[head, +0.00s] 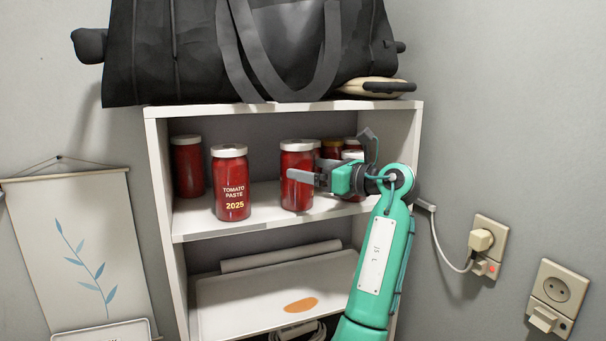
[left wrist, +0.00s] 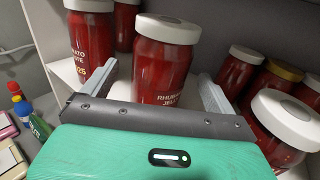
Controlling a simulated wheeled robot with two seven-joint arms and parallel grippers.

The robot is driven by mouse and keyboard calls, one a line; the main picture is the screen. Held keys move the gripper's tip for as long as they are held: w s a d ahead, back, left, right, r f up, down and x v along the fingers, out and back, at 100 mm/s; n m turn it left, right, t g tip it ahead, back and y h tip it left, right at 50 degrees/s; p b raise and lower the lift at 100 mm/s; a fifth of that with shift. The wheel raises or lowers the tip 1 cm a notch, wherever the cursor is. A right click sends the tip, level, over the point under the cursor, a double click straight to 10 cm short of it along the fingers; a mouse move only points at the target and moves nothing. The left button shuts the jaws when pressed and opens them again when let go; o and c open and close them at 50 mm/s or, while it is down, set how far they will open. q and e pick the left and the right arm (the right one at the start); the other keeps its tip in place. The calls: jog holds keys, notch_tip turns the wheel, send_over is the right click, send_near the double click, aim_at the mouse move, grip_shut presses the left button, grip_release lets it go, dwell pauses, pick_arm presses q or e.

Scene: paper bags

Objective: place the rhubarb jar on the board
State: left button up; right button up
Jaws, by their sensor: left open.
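There my left gripper (head: 318,176) is open, and one grey finger crosses in front of the jar. I cannot tell whether it touches. A pale board (head: 235,310) with an orange patch lies on the lower shelf, partly hidden by my arm. My right gripper is not in view.
A tomato paste jar (head: 231,180) stands left of the rhubarb jar, with another red jar (head: 187,165) behind. Several jars crowd the right side, partly behind my gripper. A pale roll (head: 280,256) lies behind the board. A black bag (head: 180,50) sits on the shelf top.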

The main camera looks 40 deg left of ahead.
pick_arm(q)
jog(key=w+d+b, duration=0.1)
jog(key=d+b, duration=0.2)
jog(key=d, duration=0.6)
